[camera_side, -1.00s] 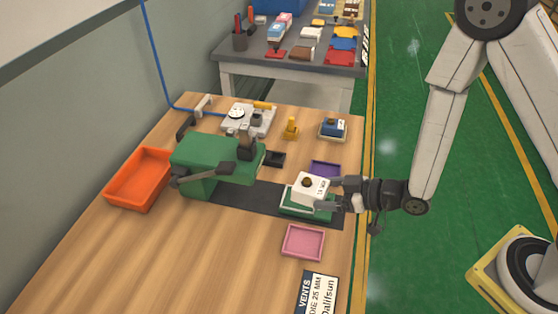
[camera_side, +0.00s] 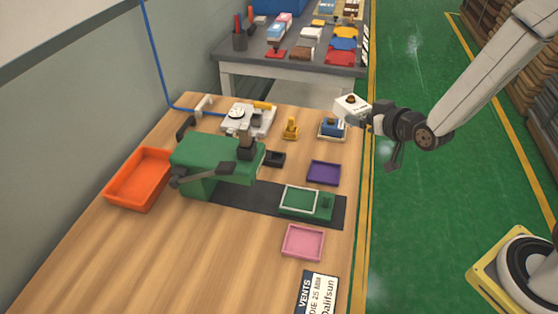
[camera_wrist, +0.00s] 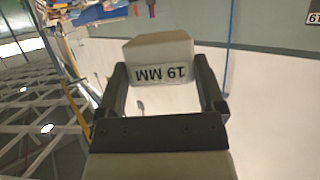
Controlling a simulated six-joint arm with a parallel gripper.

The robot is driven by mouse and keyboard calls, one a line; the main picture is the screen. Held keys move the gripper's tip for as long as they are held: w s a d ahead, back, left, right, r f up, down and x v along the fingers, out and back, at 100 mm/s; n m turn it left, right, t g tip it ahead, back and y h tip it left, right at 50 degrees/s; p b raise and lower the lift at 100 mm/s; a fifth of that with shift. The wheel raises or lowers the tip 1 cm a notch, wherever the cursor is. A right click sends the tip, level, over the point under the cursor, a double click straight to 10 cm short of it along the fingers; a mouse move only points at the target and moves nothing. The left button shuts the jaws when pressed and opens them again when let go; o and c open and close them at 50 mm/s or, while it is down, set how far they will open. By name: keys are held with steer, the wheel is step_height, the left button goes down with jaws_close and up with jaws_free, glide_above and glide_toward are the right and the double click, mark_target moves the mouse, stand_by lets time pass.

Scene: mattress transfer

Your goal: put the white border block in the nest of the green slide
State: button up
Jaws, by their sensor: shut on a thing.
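My gripper (camera_side: 364,116) is shut on a white block (camera_side: 349,103) with a dark knob on top, held up in the air at the back right. In the wrist view, the white block (camera_wrist: 158,52) sits between both fingers, and its label reads "19 MM" upside down. The green slide (camera_side: 322,209) lies on the dark strip, in front of the green press. Its nest, a square with a white border (camera_side: 299,200), is empty. A blue block (camera_side: 331,124) sits in a pale-edged tray just below the held block in the side view.
A purple tray (camera_side: 323,173) and a pink tray (camera_side: 303,242) lie either side of the slide. The green press (camera_side: 215,160) and an orange bin (camera_side: 140,180) stand to the left.

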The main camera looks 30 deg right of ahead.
steer(key=s+a+f+n+g+y, duration=0.2)
steer(key=s+a+f+n+y, duration=0.2)
steer(key=a, duration=0.4)
steer(key=s+a+f+n+g+y, duration=0.2)
steer(key=s+a+f+n+y, duration=0.3)
steer(key=s+a+f, duration=0.2)
steer(key=shift+a+f+y, duration=0.3)
steer(key=shift+a+f, duration=0.35)
steer(key=shift+a, duration=0.5)
steer(key=shift+f, duration=0.15)
glide_above(321, 244)
steer(key=shift+f, duration=2.75)
steer(key=shift+f, duration=0.1)
steer(key=shift+f, duration=1.8)
steer(key=shift+f, duration=0.15)
steer(key=o, duration=1)
